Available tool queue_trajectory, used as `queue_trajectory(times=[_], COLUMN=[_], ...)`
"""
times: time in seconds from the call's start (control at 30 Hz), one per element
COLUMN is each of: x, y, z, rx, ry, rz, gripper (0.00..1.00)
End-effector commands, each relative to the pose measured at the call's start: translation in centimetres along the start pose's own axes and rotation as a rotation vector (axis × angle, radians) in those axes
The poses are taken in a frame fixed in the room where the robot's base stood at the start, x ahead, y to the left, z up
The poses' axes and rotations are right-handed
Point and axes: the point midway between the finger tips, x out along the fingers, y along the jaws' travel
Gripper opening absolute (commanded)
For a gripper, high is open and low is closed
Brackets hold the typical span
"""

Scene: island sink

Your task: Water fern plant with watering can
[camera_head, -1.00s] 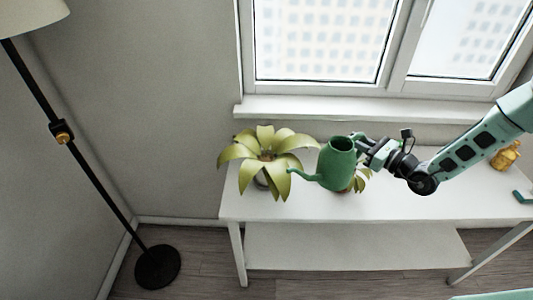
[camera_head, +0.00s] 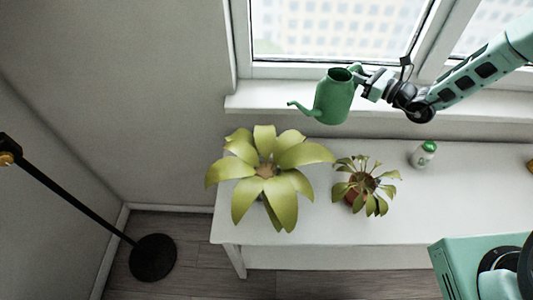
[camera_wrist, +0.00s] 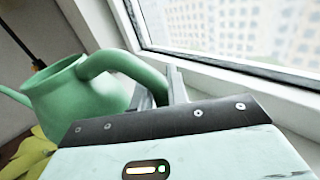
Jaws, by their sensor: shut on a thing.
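The green watering can (camera_head: 334,98) is held in the air by my gripper (camera_head: 361,82), slightly tilted, with its spout towards the left. In the wrist view the can (camera_wrist: 78,105) fills the left side, and its handle runs between my gripper's fingers (camera_wrist: 160,88). A large plant with broad yellow-green leaves (camera_head: 262,170) stands on the white table, below and left of the can. A smaller plant with narrow leaves in a reddish pot (camera_head: 366,185) stands to its right, below the can. I cannot tell for sure which of the two is the fern.
The white table (camera_head: 455,200) stands under a window with a white sill (camera_head: 245,101). A white bottle with a green cap (camera_head: 423,154) stands on the table at the right. A lamp's pole and black base (camera_head: 153,257) are on the floor at the left.

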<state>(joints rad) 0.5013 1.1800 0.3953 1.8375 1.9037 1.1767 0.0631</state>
Motion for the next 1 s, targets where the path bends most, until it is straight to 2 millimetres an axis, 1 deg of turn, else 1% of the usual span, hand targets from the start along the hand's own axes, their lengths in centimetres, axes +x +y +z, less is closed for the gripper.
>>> queue_trajectory(times=[0.47, 0.73, 1.0], x=[0.0, 0.1, 0.4], y=[0.1, 0.8, 2.3], z=[0.2, 1.4, 3.1], rx=[-0.005, -0.08, -0.225], ry=[0.001, 0.017, 0.044], rz=[-0.001, -0.003, -0.003], gripper=[0.0, 0.0, 0.0])
